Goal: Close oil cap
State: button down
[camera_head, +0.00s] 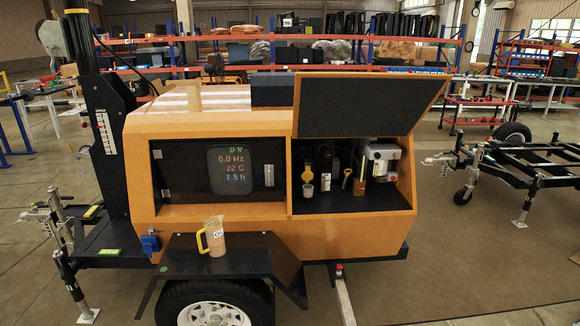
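The yellow light tower (225,120) stands in the middle of the head view with its engine compartment (340,203) open. Inside at the left, a yellow round part (308,172) sits just above a small grey cup-shaped part (308,190). A thin yellow-topped piece (346,175) stands to their right. The parts are too small to tell which is the oil cap or whether it is open. A clear jug (215,238) with a yellow handle and a label stands on the black fender. My gripper is not in view.
The raised black hatch (370,104) hangs over the compartment. The black fender (185,262) and the wheel (215,305) stick out at the front. A black trailer frame (525,165) stands at the right, with clear floor (450,255) before it.

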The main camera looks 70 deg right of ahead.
aim_at(307, 175)
jog(key=u, duration=1.05)
jog(key=k, duration=2.85)
jog(key=z, duration=0.4)
